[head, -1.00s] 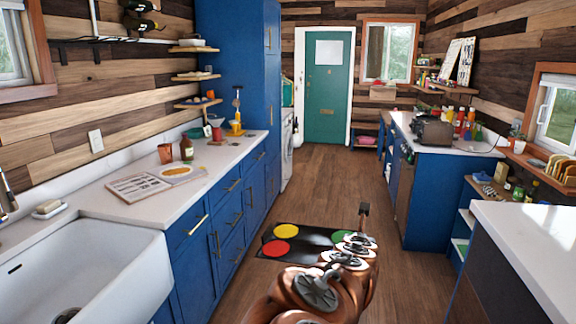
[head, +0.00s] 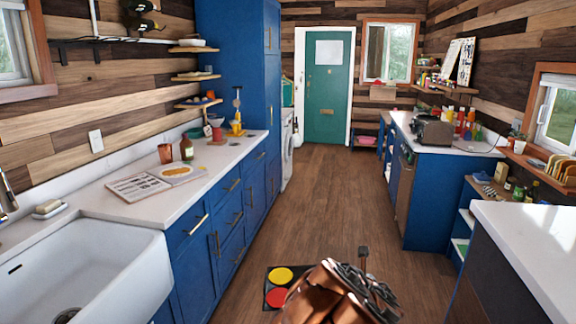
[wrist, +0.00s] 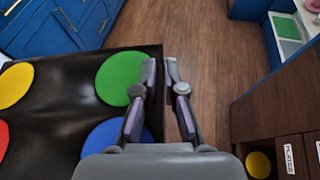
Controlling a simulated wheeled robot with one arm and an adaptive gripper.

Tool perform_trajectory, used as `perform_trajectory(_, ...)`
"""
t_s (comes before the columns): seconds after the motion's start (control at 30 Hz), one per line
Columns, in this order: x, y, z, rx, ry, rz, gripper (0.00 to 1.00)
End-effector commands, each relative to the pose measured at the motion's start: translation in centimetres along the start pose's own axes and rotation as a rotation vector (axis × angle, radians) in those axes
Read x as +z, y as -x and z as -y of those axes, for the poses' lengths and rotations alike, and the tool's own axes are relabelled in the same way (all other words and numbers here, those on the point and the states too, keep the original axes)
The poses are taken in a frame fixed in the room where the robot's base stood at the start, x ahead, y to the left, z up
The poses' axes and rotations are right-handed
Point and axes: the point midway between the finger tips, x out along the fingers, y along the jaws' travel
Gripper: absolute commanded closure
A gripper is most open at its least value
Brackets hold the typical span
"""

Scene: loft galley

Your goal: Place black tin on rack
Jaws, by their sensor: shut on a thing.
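The black tin (head: 270,287) is a flat dark tray with large coloured discs. In the head view its left part, with a yellow and a red disc, shows above the floor; my copper arm hides the rest. In the wrist view the tin (wrist: 62,92) fills the left side, with yellow, red, green and blue discs. My gripper (wrist: 161,72) is shut on its right edge, beside the green disc. A small wooden rack holding plates (head: 562,168) stands on the right window ledge; I cannot tell if it is the task's rack.
Blue cabinets with a white counter (head: 150,205) and sink run along the left. A white-topped island (head: 530,235) stands close on the right. A dark-fronted unit with labelled compartments (wrist: 290,155) is right of my gripper in the wrist view. The wooden floor (head: 325,190) ahead is clear.

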Motion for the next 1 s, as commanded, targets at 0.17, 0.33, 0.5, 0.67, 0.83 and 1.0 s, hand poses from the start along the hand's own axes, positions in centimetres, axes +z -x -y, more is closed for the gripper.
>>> perform_trajectory(0.17, -0.3, -0.2, 0.1, 0.008, 0.000, 0.001, 1.00)
perform_trajectory(0.33, 0.1, -0.1, 0.1, 0.004, 0.001, 0.002, 1.00)
perform_trajectory(0.5, 2.2, 0.6, 0.0, -0.037, -0.005, 0.002, 1.00)
perform_trajectory(0.67, 5.5, 2.4, 0.0, -0.112, -0.031, 0.003, 1.00)
perform_trajectory(0.83, 8.6, 4.7, 0.1, -0.189, -0.065, 0.003, 1.00)
perform_trajectory(1.0, 10.5, 6.5, 0.0, -0.240, -0.096, 0.004, 1.00)
